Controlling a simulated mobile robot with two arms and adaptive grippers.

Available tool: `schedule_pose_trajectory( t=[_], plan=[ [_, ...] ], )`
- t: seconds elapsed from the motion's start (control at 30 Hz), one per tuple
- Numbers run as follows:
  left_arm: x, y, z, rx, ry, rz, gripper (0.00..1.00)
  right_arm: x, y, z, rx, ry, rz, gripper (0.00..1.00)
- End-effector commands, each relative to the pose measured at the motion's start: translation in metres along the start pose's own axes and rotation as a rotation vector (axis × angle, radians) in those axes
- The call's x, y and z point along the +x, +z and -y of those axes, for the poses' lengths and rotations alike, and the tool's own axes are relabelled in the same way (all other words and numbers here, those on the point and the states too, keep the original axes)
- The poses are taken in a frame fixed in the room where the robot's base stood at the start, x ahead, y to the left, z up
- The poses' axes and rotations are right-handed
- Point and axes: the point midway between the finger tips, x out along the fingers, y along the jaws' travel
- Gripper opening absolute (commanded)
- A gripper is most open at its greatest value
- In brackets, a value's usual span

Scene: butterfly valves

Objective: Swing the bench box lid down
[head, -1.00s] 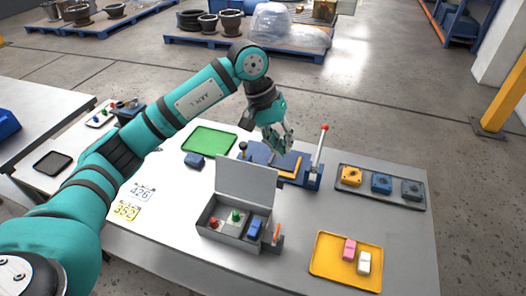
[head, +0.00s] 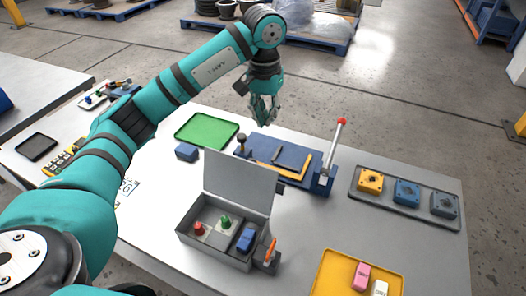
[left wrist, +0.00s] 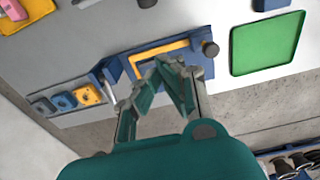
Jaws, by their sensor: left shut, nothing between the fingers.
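The grey bench box (head: 216,246) stands on the white table with its lid (head: 240,184) raised, standing up from the back edge and leaning slightly back. Inside the box are a red knob (head: 198,228), a green knob (head: 226,222) and a blue block (head: 246,239). My left gripper (head: 264,118) is shut and empty, above the table's far side, behind the lid and apart from it. In the left wrist view its fingers (left wrist: 166,72) point toward the blue fixture. My right gripper is not in view.
A blue fixture (head: 262,152) with a red-tipped lever (head: 334,146) stands behind the box. A green tray (head: 206,131), a dark tray (head: 392,207) with several blocks, and a yellow tray (head: 335,278) lie around. An orange-handled piece (head: 270,250) sits at the box's right side.

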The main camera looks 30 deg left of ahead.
Motion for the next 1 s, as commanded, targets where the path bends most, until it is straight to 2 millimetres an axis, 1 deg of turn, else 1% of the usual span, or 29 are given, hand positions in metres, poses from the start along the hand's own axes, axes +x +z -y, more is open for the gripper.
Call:
schedule_pose_trajectory(
  t=[0.07, 0.17, 0.53, 0.57, 0.6, 0.73, 0.83, 1.0],
  plan=[
    [0.006, 0.001, 0.0, 0.001, 0.0, 0.003, 0.0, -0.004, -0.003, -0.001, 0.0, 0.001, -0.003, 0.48],
    [0.021, 0.001, 0.0, 0.002, 0.0, 0.006, 0.0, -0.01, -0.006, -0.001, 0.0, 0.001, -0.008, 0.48],
    [0.098, 0.002, -0.001, 0.001, 0.002, 0.006, 0.0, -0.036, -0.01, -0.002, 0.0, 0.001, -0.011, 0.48],
    [0.09, 0.008, -0.001, 0.003, 0.002, 0.003, 0.0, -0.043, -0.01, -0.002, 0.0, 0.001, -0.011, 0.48],
    [0.087, 0.014, -0.001, 0.003, 0.002, 0.002, 0.0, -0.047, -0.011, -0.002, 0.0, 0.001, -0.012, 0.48],
    [0.083, 0.029, -0.001, 0.003, 0.002, 0.001, 0.0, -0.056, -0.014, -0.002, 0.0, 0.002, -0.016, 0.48],
    [0.082, 0.035, -0.001, 0.002, 0.001, 0.001, 0.0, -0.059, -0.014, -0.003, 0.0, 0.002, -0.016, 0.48],
    [0.083, 0.038, 0.0, 0.0, 0.001, 0.0, 0.0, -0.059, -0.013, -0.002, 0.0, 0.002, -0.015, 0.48]
  ],
)
